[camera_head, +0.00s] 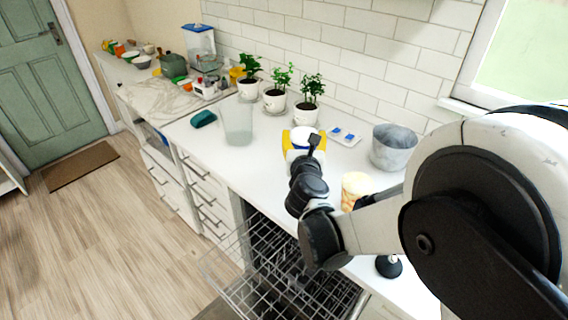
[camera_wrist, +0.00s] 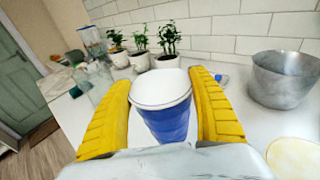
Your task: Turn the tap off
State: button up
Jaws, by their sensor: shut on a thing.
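No tap shows in either view. My gripper (camera_wrist: 160,84) has its two yellow fingers on either side of a blue cup (camera_wrist: 168,124) with a white rim, and is shut on it. The cup looks upright, its open top facing the wrist camera. In the head view my gripper (camera_head: 302,146) is over the white counter (camera_head: 262,150), and the cup's white top (camera_head: 303,132) shows between the fingers. I cannot tell whether the cup's base touches the counter.
A grey metal pot (camera_head: 392,148) stands right of the gripper. Three potted plants (camera_head: 277,98) and a clear container (camera_head: 237,122) stand to the left. A small white tray (camera_head: 343,138) lies behind. A cream patterned container (camera_head: 355,187) is near my arm. An open dishwasher rack (camera_head: 265,262) juts out below.

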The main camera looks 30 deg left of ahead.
notch_tip(320, 180, down, 7)
jog(key=shift+f+b, duration=0.15)
jog(key=shift+b, duration=0.95)
jog(key=shift+f, duration=0.2)
jog(key=o, duration=0.8)
jog(key=shift+o, duration=0.2)
jog(key=shift+r, duration=0.1)
